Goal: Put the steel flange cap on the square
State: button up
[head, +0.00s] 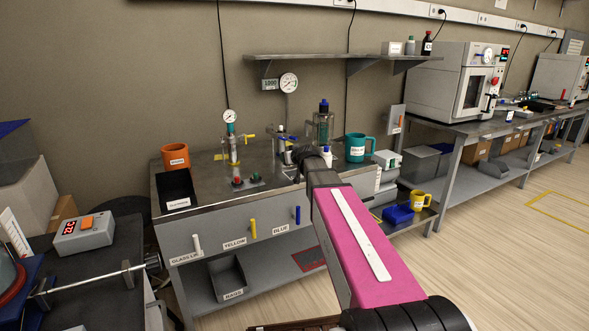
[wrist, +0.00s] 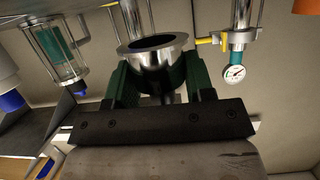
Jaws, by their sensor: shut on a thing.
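The steel flange cap (wrist: 158,62), a polished round cup-like piece with a dark hollow rim, is between the green fingers of my gripper (wrist: 163,78) in the wrist view. My gripper is shut on it. In the head view my arm reaches over the bench, and its wrist hides most of the gripper and cap among the steel fittings. A red hatched square (head: 309,258) lies on the bench's lower shelf. A yellow outlined square (head: 560,205) is on the floor at the right. I cannot tell which is the task's square.
The bench (head: 215,204) holds an orange mug (head: 175,158), a black tray (head: 178,188), gauges with valves and a teal mug (head: 357,148). A grey bin (head: 227,277) stands on the lower shelf. A blue tray (head: 398,214) and yellow mug (head: 419,201) are right of my arm.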

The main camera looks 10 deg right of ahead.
aim_at(294, 174)
jog(key=w+d+f, duration=0.2)
jog(key=shift+w+d+f, duration=0.1)
jog(key=shift+d, duration=0.3)
jog(key=shift+f, duration=2)
jog(key=o, duration=1)
